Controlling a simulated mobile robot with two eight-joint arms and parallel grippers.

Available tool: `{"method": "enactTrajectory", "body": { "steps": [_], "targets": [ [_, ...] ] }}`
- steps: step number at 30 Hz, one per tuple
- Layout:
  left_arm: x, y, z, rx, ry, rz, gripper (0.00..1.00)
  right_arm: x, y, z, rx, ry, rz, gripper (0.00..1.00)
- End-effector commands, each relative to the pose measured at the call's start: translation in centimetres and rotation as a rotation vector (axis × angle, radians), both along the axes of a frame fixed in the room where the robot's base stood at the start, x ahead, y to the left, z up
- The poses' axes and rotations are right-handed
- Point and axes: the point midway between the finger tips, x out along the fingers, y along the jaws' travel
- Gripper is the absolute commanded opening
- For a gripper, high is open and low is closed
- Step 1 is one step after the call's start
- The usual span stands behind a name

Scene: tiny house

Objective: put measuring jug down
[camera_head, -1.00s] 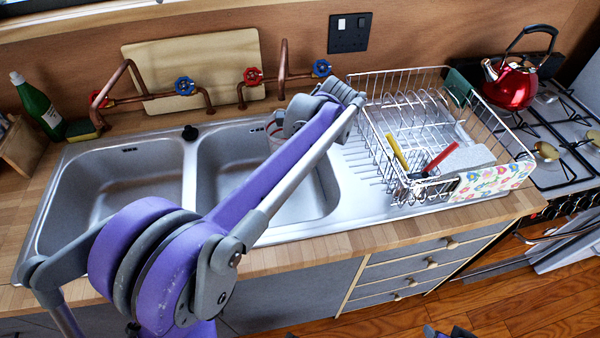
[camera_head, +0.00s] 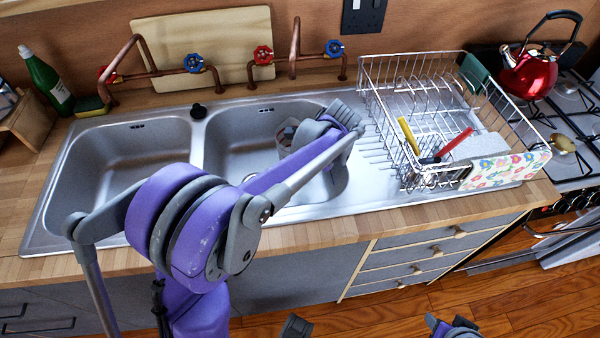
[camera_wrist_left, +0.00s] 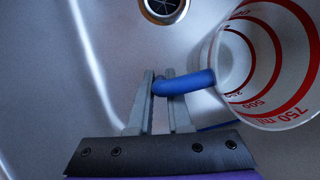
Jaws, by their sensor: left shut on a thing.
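The measuring jug (camera_wrist_left: 262,62) is clear with red markings and a blue handle (camera_wrist_left: 190,82). In the left wrist view it is at the upper right, above the steel floor of the sink. My left gripper (camera_wrist_left: 165,85) is shut on the blue handle. In the head view my left arm reaches into the right sink basin (camera_head: 230,150), and a part of the jug (camera_head: 288,132) shows beside the wrist. The arm hides most of the jug and the fingertips there. I cannot tell whether the jug touches the basin floor.
A wire dish rack (camera_head: 395,90) with red and yellow utensils stands right of the basin. Copper taps (camera_head: 295,62) rise behind it. The left basin (camera_head: 120,175) is empty. A red kettle (camera_head: 530,75) is on the stove. A green bottle (camera_head: 48,85) stands far left.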

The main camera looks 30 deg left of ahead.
Motion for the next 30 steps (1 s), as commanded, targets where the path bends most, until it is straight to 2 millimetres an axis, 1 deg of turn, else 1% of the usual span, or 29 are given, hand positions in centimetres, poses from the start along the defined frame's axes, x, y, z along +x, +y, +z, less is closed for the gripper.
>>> {"method": "enactTrajectory", "body": {
  "steps": [5, 6, 10, 11, 19, 23, 26, 30],
  "targets": [
    [0.0, 0.0, -0.4, 0.000, 0.000, 0.000, 0.00, 0.0, 0.0, -0.3, 0.000, 0.001, 0.000, 0.50],
    [0.0, 0.0, -0.4, 0.000, 0.000, 0.000, 0.20, 0.0, 0.0, -0.3, 0.000, 0.001, 0.000, 0.50],
    [0.0, 0.0, -0.3, 0.000, 0.000, 0.000, 0.44, 0.0, 0.0, -0.2, 0.000, 0.001, 0.000, 0.50],
    [0.0, 0.0, -0.3, 0.000, 0.000, 0.000, 0.47, 0.0, 0.0, -0.2, 0.000, 0.001, 0.000, 0.50],
    [0.0, 0.0, -0.2, 0.000, 0.000, 0.000, 0.47, 0.0, 0.0, -0.2, 0.000, 0.001, 0.000, 0.50],
    [0.1, -0.2, 0.6, 0.000, 0.000, 0.000, 0.47, 0.0, 0.0, 0.1, 0.000, 0.000, 0.000, 0.50],
    [0.4, -0.7, 2.1, 0.000, -0.001, 0.000, 0.47, 0.0, 0.0, 0.3, 0.000, -0.001, 0.000, 0.50],
    [0.9, -1.8, 5.0, -0.001, -0.001, -0.002, 0.47, 0.1, 0.0, 0.7, 0.000, -0.002, 0.000, 0.50]
  ]
}}
